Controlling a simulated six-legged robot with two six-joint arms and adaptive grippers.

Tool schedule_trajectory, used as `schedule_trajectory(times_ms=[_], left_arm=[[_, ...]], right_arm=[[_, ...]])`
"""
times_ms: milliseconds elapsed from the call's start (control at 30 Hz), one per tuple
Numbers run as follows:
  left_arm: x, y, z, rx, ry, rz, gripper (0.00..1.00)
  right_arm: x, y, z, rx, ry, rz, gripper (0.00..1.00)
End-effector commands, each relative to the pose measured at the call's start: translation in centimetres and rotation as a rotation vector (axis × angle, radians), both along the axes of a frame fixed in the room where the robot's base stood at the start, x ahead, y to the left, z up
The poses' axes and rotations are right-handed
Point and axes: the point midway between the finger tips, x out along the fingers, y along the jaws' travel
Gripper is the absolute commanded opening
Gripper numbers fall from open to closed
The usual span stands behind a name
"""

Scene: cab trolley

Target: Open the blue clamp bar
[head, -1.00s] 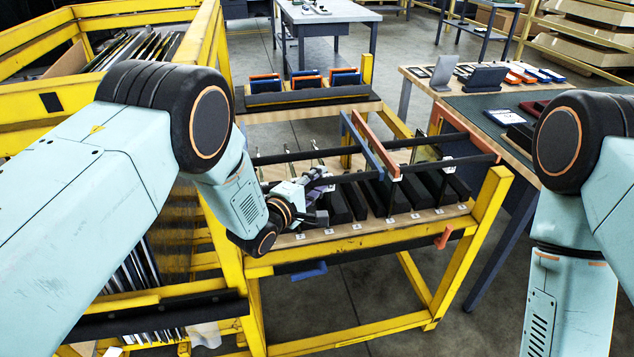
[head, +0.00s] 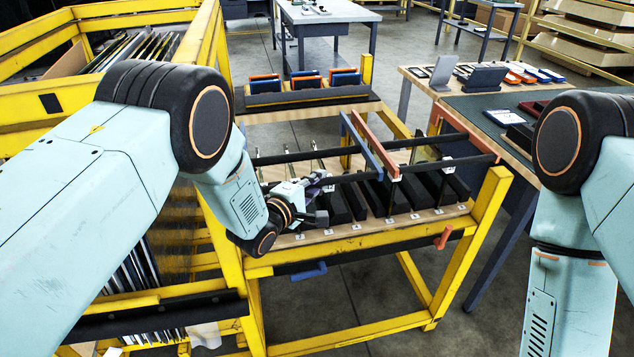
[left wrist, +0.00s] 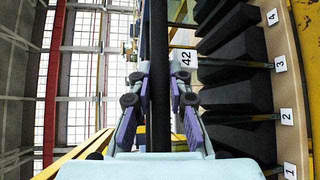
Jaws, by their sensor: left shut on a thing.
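The blue clamp bar shows in the head view as a blue arm (head: 365,148) at the end of a black rail across the yellow trolley. It lies low over the rack, beside a similar orange arm (head: 378,145). My left gripper (head: 320,186) is at the front black rail, left of the blue arm. In the left wrist view my left gripper (left wrist: 158,112) has its two fingers on either side of the black rail (left wrist: 158,50) and is shut on it. The far left end of the bar is hidden by my arm. My right gripper is out of view.
Black upright blocks (head: 338,204) stand in the rack above a numbered wooden shelf edge (head: 355,229). A blue handle (head: 309,272) and an orange handle (head: 443,237) sit at the trolley's front. A dark-topped table (head: 480,105) stands right; a yellow frame (head: 230,230) is close left.

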Motion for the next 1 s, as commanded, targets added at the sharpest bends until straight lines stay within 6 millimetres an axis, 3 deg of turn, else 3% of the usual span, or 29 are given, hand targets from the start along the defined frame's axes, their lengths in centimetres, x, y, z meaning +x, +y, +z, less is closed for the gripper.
schedule_trajectory(times_ms=[267,467,667,1000], left_arm=[[0.5,0.4,2.6,-0.021,0.054,0.007,0.0],[1.3,0.6,5.7,-0.048,0.137,0.006,0.0],[2.5,1.0,8.7,-0.081,0.23,0.008,0.0],[5.1,1.8,13.4,-0.08,0.222,0.007,0.0]], right_arm=[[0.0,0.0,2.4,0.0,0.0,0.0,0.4],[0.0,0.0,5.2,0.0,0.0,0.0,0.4],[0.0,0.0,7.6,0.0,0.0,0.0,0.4],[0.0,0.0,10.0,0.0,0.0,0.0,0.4]])
